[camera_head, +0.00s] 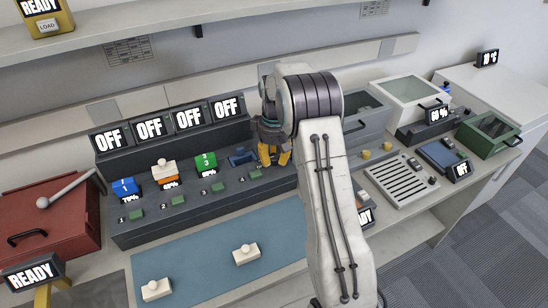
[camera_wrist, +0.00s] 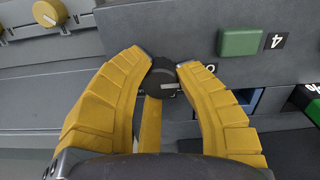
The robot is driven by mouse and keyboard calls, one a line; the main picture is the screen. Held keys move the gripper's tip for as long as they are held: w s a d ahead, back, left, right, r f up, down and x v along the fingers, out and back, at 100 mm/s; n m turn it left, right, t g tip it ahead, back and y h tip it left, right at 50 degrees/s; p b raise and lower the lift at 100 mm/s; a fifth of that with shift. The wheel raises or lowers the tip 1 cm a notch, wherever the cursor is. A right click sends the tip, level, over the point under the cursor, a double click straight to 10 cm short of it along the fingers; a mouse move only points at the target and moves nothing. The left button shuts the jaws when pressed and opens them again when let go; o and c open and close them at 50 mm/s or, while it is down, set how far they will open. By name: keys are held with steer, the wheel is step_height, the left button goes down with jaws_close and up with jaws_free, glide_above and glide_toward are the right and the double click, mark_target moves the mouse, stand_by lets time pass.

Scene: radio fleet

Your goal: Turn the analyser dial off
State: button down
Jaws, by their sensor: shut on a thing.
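A round black dial (camera_wrist: 163,76) with a short white marker line shows in the wrist view, on the grey console face. The marker lies nearly level in that picture, and part of a white mark shows to the dial's right. My gripper (camera_wrist: 164,64) has its yellow fingertips closed on both sides of the dial. In the head view my gripper (camera_head: 274,156) is at the right end of the dark console (camera_head: 190,200); it and my arm hide the dial there.
A green button (camera_wrist: 240,42) marked 4 is close beside the dial. A yellow knob (camera_wrist: 48,12) is farther off. Several OFF displays (camera_head: 190,118) stand behind the console. A blue mat (camera_head: 205,262) bears two white pieces. A red box (camera_head: 50,220) with a lever stands left.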

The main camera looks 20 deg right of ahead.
mark_target(274, 157)
steer(key=shift+s+f, duration=0.2)
steer(key=shift+s, duration=0.05)
steer(key=c, duration=0.9)
jaws_free()
steer(key=shift+w+r, duration=0.1)
steer(key=shift+o, duration=0.2)
steer(key=shift+r, duration=0.15)
step_height(274, 157, up, 12)
